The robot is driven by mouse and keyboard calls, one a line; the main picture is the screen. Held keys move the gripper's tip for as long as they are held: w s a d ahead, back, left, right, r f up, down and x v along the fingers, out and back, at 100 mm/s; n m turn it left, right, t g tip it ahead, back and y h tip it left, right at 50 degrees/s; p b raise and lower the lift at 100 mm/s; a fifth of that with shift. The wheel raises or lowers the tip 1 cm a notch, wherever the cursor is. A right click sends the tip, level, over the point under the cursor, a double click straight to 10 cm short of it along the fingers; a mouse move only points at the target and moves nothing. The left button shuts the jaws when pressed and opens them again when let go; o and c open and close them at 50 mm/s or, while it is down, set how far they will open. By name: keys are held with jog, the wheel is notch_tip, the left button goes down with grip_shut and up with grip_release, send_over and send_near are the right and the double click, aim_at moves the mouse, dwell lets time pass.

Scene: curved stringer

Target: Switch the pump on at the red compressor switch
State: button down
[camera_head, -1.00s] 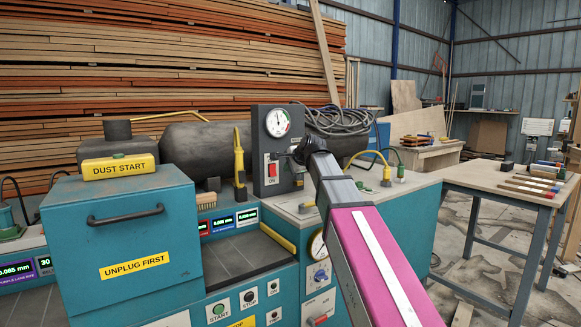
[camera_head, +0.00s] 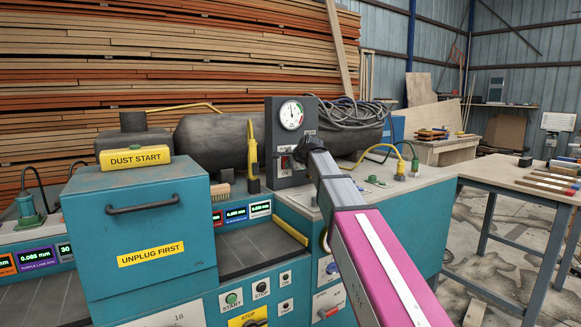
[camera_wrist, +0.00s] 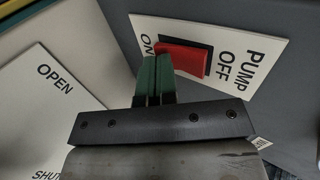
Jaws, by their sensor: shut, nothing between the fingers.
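The red compressor switch is a red rocker (camera_wrist: 184,58) on a white plate (camera_wrist: 225,78) marked ON at one end and PUMP OFF at the other. In the wrist view, my gripper's green fingertips (camera_wrist: 155,72) are shut together beside the ON end of the rocker. I cannot tell whether they touch it. In the head view, the dark switch box (camera_head: 270,125) has a dial gauge (camera_head: 292,115) on it. My gripper (camera_head: 292,151) is in front of the box and partly hides the red rocker (camera_head: 284,163).
A white OPEN/SHUT plate (camera_wrist: 45,105) lies at the left in the wrist view. A yellow-handled valve (camera_head: 252,150) stands left of the switch box. Coiled grey hose (camera_head: 345,115) lies behind it. A teal cabinet (camera_head: 140,230) fills the front left.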

jog(key=shift+w+a, duration=0.1)
jog(key=shift+w, duration=0.1)
jog(key=shift+w+r, duration=0.1)
jog(key=shift+r, duration=0.75)
jog(key=s+f+v, duration=0.1)
jog(key=v, duration=1.2)
jog(key=shift+s+d+f, duration=0.2)
jog(key=shift+d, duration=0.25)
